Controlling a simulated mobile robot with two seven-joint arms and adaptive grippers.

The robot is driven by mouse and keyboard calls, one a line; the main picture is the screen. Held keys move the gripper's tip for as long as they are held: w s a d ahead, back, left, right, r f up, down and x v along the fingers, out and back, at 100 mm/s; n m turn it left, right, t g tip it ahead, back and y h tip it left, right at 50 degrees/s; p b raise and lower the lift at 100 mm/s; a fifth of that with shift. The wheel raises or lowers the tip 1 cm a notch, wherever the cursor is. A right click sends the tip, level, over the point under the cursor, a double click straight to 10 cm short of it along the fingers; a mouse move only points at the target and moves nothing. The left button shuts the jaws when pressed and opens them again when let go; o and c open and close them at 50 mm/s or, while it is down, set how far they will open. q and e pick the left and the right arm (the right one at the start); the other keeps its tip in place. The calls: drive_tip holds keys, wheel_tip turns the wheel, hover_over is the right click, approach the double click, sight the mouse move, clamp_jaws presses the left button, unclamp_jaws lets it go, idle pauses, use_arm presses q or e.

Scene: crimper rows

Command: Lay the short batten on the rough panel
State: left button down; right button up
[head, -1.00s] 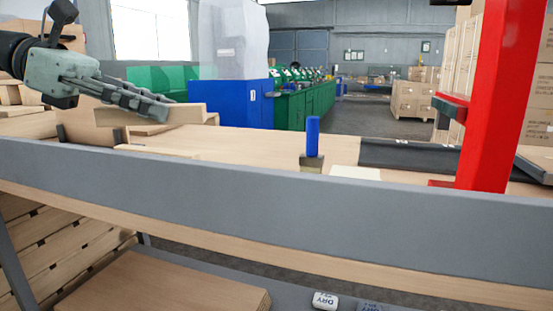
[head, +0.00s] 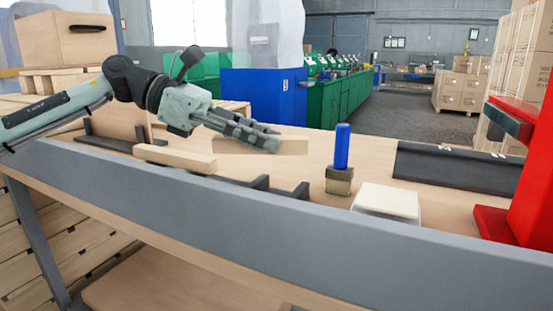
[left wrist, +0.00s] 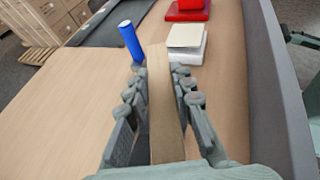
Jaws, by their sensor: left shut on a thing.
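My left gripper (head: 275,140) is shut on a pale wooden batten (head: 290,146) and holds it over the bench. In the left wrist view the batten (left wrist: 163,105) runs lengthwise between the fingers (left wrist: 160,90). Another pale batten (head: 175,158) lies at the left of the bench, near dark brackets. I cannot tell by sight which surface is the rough panel. A dark flat panel (head: 450,175) lies at the right of the bench, with small white marks along its far edge.
A blue-handled tool (head: 342,147) stands upright on the bench (head: 310,165). Beside it is a white block with a cream top (head: 388,200). A red stand (head: 530,190) rises at the right. A raised grey rail (head: 250,215) edges the front.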

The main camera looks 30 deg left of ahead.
use_arm(q)
drive_tip(key=shift+w+d+f, duration=0.35)
drive_tip(key=shift+w+f, duration=0.05)
drive_tip(key=shift+f, duration=0.05)
drive_tip(key=shift+w+d+f, duration=0.35)
drive_tip(key=shift+w+d, duration=0.15)
drive_tip(key=shift+w, duration=0.05)
drive_tip(key=shift+f, duration=1.95)
use_arm(e)
drive_tip(key=shift+s+d+f+g, duration=0.4)
drive_tip(key=shift+s+d, duration=0.1)
drive_tip(key=shift+s, duration=0.1)
